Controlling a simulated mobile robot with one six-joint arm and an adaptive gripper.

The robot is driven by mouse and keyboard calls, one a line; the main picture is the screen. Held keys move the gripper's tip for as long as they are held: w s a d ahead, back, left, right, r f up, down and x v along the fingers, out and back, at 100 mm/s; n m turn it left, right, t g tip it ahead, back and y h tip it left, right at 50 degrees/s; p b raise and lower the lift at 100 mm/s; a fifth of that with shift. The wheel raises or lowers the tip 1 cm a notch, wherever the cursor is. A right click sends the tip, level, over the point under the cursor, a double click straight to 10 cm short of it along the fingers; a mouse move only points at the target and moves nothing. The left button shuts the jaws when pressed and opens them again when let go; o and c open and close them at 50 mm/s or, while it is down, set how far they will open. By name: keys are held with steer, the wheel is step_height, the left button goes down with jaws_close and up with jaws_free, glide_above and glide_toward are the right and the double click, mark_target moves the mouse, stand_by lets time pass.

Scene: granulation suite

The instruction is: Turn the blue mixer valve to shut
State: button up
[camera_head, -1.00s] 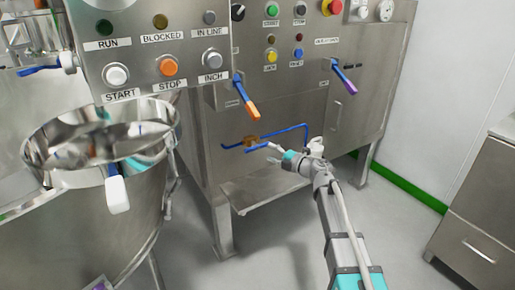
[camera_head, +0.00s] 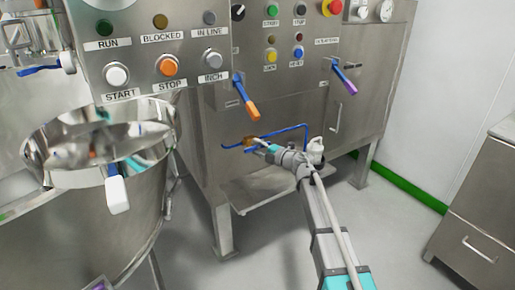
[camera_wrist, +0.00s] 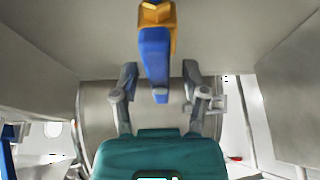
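A brass valve (camera_head: 249,141) with a blue handle sits low on the steel cabinet front, beside a bent blue bar (camera_head: 295,128). In the wrist view the blue handle (camera_wrist: 154,58) hangs from its gold-coloured part at the top centre. My gripper (camera_head: 263,147) is right at this valve in the head view. In the wrist view my gripper (camera_wrist: 160,76) is open, one finger on each side of the blue handle's end, with gaps visible on both sides. My gripper hides part of the handle in the head view. No label shows which valve is the mixer's.
A blue lever with an orange tip (camera_head: 247,99) and one with a purple tip (camera_head: 344,80) stick out above. A steel bowl (camera_head: 40,165) and a button panel (camera_head: 150,50) are at left. A drawer cabinet (camera_head: 482,205) is at right; floor between is clear.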

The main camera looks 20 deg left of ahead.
jaws_close()
steer(key=shift+f+m+b, duration=0.1)
steer(key=shift+m+b, duration=0.3)
steer(key=m+y+b, duration=0.1)
steer(key=m+b, duration=0.1)
steer(key=m, duration=0.1)
steer(key=shift+f+m+t, duration=0.1)
steer(key=shift+m+t, duration=0.2)
steer(key=shift+t, duration=0.1)
steer(key=m+t+b, duration=0.1)
steer(key=m, duration=0.1)
steer(key=m+t+y+b, duration=0.1)
steer(key=m, duration=0.2)
steer(key=m+t+b, duration=0.1)
steer(key=m, duration=0.2)
steer(key=m+t+b, duration=0.1)
steer(key=m+t, duration=0.1)
steer(key=m, duration=0.1)
steer(key=m+t+h, duration=0.1)
steer(key=m, duration=0.2)
steer(key=m+t, duration=0.2)
steer(key=m, duration=0.1)
steer(key=shift+r+m+h, duration=0.2)
steer(key=shift+m+h, duration=0.2)
